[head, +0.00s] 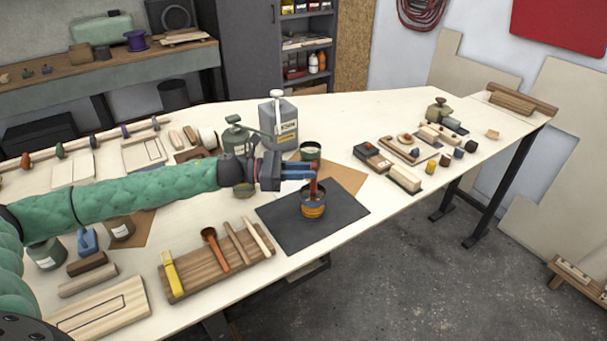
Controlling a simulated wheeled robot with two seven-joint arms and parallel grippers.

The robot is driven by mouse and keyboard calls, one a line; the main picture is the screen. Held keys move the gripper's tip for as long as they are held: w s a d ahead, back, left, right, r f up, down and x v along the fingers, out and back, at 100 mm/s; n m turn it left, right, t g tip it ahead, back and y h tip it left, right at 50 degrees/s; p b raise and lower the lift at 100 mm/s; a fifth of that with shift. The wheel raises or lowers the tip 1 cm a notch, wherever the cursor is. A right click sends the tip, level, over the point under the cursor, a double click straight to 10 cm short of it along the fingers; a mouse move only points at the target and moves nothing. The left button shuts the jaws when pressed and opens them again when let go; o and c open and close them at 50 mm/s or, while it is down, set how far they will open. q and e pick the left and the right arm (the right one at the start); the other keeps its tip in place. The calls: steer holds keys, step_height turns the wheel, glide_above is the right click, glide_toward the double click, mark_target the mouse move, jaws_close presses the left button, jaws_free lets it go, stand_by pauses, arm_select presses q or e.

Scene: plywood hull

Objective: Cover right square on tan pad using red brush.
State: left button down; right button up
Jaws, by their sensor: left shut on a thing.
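My left gripper (302,171) reaches in from the left over the dark grey mat (275,222). Its blue fingers are shut on a red brush (314,188), which stands roughly upright. The brush's lower end is inside an orange tin with a dark band (313,208) on the mat, so its bristles are hidden. A tan board with a dark outlined shape (75,326) lies at the near left, partly cut off by the picture. Another pale board with outlines (132,163) lies at the back left. I cannot tell which is the tan pad. My right gripper is not in view.
A wooden tray (190,285) with several tools lies in front of my left arm. A grey container (279,128) and a green tin (311,152) stand behind the gripper. Small blocks and boards (405,180) crowd the right. The table's near edge runs close past the mat.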

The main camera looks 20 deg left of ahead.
arm_select(q)
steer(key=shift+r+p, duration=0.8)
steer(key=shift+r, duration=1.8)
steer(key=shift+r, duration=0.1)
step_height(320, 180, up, 4)
steer(key=shift+f+p, duration=0.1)
steer(key=shift+p, duration=0.35)
steer(key=s+d+r+b, duration=0.2)
steer(key=s, duration=0.6)
steer(key=shift+s+d, duration=0.25)
steer(key=shift+s, duration=0.05)
